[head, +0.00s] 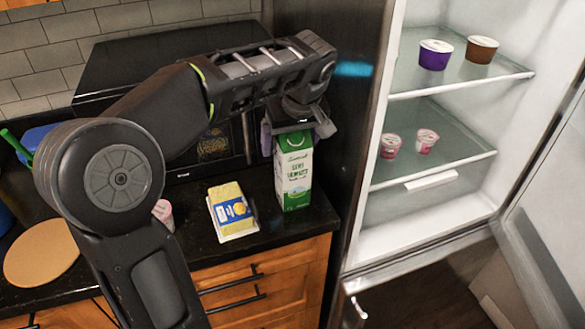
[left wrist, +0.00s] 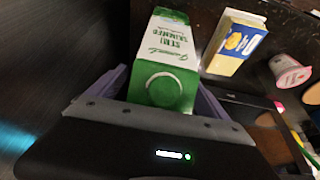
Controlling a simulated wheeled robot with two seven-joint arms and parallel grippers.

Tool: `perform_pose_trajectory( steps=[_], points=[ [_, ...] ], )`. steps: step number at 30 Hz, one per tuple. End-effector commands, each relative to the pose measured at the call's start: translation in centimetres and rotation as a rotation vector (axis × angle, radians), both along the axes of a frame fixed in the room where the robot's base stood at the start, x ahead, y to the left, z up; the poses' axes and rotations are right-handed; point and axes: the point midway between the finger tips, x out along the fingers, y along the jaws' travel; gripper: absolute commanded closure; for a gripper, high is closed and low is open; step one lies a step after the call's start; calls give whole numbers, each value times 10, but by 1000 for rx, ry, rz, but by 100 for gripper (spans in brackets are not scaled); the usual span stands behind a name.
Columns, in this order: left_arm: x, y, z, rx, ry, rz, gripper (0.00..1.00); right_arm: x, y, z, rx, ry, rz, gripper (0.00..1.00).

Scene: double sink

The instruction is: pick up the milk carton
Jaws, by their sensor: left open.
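The milk carton (head: 294,178) is green and white and stands upright on the dark counter near its right end, beside the open fridge. My left gripper (head: 292,133) is over the carton's top, pointing down, and hides part of it in the head view. In the left wrist view the carton (left wrist: 168,60) shows its green top with a round cap, between the two purplish fingers of the open gripper (left wrist: 158,95). I cannot tell whether either finger touches the carton. My right gripper is not in view.
A yellow and blue packet (head: 230,210) lies left of the carton, with a pink cup (head: 163,213) beyond it. A round wooden board (head: 40,253) is at the left. The open fridge (head: 440,185) holds several cups. A dark microwave stands behind.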

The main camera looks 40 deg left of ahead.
Motion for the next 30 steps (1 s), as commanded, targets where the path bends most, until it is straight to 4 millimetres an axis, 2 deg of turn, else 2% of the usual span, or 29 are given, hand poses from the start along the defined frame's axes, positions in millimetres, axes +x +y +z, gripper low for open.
perform_pose_trajectory(
  steps=[2, 30],
  points=[
    [0, 0, 0, 0, 0, 0, 13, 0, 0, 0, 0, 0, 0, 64],
    [0, 0, 0, 0, 0, 0, 90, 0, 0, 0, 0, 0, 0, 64]
  ],
)
